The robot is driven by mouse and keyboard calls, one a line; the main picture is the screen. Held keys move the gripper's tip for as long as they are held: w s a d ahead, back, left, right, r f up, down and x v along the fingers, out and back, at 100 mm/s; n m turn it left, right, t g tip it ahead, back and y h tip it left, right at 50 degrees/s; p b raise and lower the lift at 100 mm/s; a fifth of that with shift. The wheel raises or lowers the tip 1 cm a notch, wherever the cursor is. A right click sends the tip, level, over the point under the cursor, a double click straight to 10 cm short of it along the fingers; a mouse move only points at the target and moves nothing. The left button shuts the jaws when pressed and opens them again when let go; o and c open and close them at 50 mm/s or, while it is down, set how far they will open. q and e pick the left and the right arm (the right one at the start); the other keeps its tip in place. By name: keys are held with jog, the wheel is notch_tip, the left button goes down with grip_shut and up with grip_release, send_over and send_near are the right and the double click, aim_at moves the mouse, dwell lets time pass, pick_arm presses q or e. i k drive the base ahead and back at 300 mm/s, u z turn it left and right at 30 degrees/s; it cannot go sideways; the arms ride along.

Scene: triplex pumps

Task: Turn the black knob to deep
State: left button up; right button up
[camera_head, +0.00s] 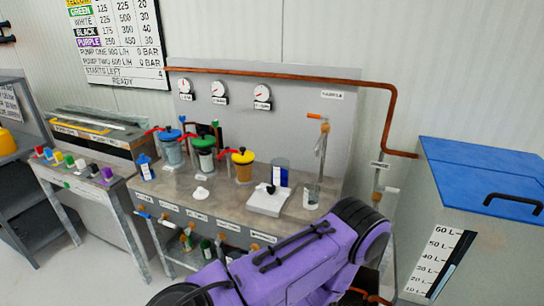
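A row of small coloured knobs stands on the low grey console at the left. The black knob (92,169) appears near the row's right end, between a white knob (80,164) and a purple knob (107,173). Its pointer and markings are too small to read. A black-handled lever or knob (270,188) also sits on a white box (266,201) on the middle bench. A purple arm link of mine crosses the lower middle, well right of the console. Neither gripper's fingers show.
A blue-lidded tank (485,180) stands at the right. A wall chart (115,40) hangs above. Floor (75,265) is clear in front of the console.

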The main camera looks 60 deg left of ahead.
aim_at(271, 189)
jog(key=z, duration=0.05)
jog(key=i, duration=0.75)
jog(key=u, duration=2.5)
